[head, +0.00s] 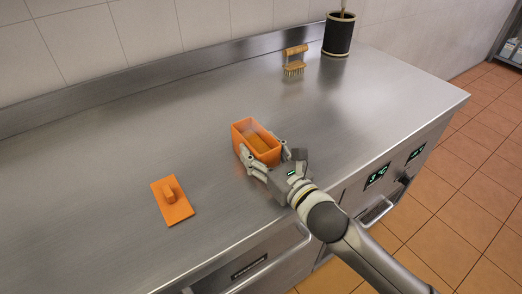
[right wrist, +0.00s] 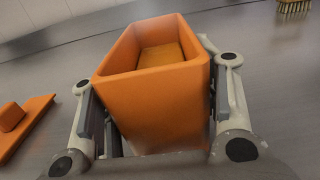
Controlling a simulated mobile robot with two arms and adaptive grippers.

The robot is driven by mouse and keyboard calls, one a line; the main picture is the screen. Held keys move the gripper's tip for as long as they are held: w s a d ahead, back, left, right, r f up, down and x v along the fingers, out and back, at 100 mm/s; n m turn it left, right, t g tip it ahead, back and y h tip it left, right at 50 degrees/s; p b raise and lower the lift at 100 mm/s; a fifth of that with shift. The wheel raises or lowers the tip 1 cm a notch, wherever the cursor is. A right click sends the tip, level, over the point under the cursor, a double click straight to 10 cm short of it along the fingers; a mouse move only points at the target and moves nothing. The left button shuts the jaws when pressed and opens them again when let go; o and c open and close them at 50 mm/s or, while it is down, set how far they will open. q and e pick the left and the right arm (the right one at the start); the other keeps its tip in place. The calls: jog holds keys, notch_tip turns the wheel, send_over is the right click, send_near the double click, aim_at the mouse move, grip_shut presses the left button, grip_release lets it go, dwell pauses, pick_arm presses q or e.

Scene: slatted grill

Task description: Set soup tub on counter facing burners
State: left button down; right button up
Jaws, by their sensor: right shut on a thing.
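An orange rectangular soup tub (head: 241,131) stands upright, open at the top, at the middle of the steel counter (head: 120,130). It holds something brownish-orange low inside. My right gripper (head: 262,160) is shut on its near end, with one finger along each long side. In the right wrist view the tub (right wrist: 160,100) fills the space between the fingers. Whether its base touches the counter is hard to tell. No burners are recognisable in these views. My left gripper is not in view.
A flat orange lid with a raised handle (head: 173,201) lies on the counter left of the tub. A wooden-backed brush (head: 295,60) and a dark round container (head: 339,34) stand at the back near the wall.

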jog(key=shift+r, duration=0.15)
jog(key=o, duration=1.4)
jog(key=shift+f, duration=0.25)
jog(key=shift+r, duration=0.15)
jog(key=b+v, duration=0.1)
jog(key=v, duration=0.9)
jog(key=shift+s+d, duration=0.25)
jog(key=shift+s, duration=0.1)
jog(key=shift+s+d, duration=0.35)
jog(key=shift+s, duration=0.2)
